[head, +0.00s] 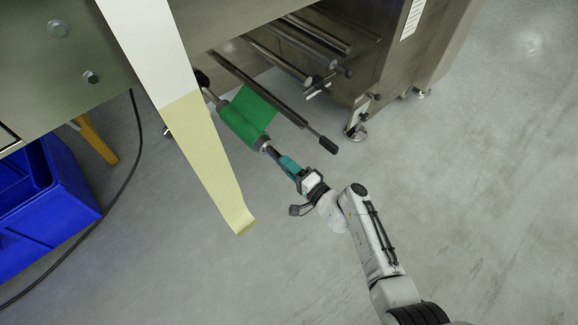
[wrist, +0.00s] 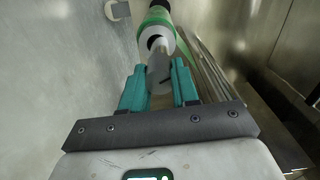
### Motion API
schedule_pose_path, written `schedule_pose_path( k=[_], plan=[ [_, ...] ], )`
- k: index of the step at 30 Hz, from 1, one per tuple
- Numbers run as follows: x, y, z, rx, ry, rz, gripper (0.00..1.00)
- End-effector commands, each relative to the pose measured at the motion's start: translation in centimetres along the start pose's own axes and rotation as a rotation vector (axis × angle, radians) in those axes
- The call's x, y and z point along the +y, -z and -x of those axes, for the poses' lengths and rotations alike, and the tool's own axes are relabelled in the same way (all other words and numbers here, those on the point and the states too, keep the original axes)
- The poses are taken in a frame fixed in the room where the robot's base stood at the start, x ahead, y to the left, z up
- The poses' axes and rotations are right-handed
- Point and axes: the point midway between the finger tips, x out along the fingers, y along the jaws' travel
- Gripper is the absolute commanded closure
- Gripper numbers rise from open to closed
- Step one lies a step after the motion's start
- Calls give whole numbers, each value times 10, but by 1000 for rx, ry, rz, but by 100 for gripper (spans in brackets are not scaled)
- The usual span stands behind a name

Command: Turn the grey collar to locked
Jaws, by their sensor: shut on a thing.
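The grey collar (wrist: 158,72) is at the near end of the spindle that carries the green film roll (head: 248,116). In the wrist view it lies between the two teal fingers of my gripper (wrist: 160,84), which is shut on it. In the head view my gripper (head: 277,155) reaches the spindle end from the lower right, and its fingers and the collar are too small to separate clearly. The green roll also shows beyond the collar in the wrist view (wrist: 155,22). I cannot read any lock mark on the collar.
A long pale yellow strip (head: 205,150) hangs left of the roll. A black-tipped bar (head: 327,144) juts out just right of my gripper. The steel machine (head: 400,60) stands behind, and a blue crate (head: 50,205) at the left. Floor at the right is clear.

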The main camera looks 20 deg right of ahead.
Motion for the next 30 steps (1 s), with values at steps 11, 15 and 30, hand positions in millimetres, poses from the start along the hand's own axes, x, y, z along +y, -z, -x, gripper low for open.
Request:
schedule_pose_path(
  k=[11,15,30],
  plan=[
    [-2,4,-2,8,5,-307,100],
    [-1,4,-2,9,4,-385,100],
    [0,5,-1,12,3,-491,100]
  ],
)
